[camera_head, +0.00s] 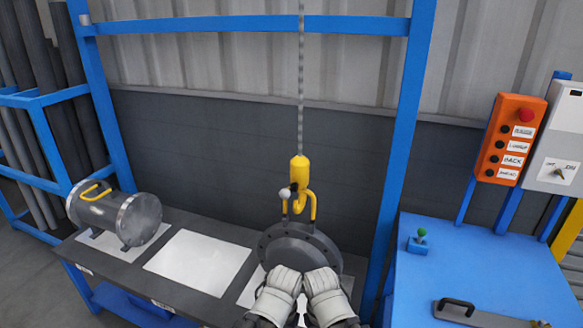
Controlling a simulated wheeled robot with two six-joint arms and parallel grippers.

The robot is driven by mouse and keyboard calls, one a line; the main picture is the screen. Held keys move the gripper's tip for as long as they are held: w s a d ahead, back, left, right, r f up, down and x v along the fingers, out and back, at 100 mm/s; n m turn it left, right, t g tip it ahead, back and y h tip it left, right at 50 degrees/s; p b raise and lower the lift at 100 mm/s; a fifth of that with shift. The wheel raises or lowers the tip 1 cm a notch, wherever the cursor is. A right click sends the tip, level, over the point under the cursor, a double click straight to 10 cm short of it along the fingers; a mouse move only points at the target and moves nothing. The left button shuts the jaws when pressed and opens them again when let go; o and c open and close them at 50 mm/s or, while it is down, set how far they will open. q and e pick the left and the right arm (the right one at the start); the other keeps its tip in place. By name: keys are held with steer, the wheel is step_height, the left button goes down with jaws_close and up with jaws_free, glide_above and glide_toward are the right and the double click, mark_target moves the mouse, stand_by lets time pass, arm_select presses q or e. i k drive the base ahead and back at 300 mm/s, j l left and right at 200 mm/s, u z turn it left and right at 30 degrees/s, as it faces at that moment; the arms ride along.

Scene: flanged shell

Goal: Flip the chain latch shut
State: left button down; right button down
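A yellow hook (299,172) hangs on a chain (301,75) from above, in the middle of the head view. A small lever with a pale round knob (285,193), apparently the latch, shows at the hook's left side; whether it is open or shut is too small to tell. Below the hook is a dark flanged shell (300,246), with a yellow handle (313,205) on top by the hook. My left gripper (284,273) and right gripper (321,273) are side by side in front of the shell's lower part, below the latch. Their fingertips cannot be made out.
Another flanged shell (115,216) with a yellow handle lies on the dark bench (205,219) at left. A white plate (198,261) lies bare between the shells. Blue frame posts (402,140) stand around the bench. A blue table (480,262) and an orange control box (510,139) are at right.

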mark_target(285, 193)
steer(key=i+j+z, duration=0.2)
steer(key=j, duration=0.25)
steer(key=j+z, duration=0.25)
steer(key=j, duration=0.2)
steer(key=i+j+z, duration=0.2)
steer(key=j, duration=0.25)
steer(key=k, duration=0.05)
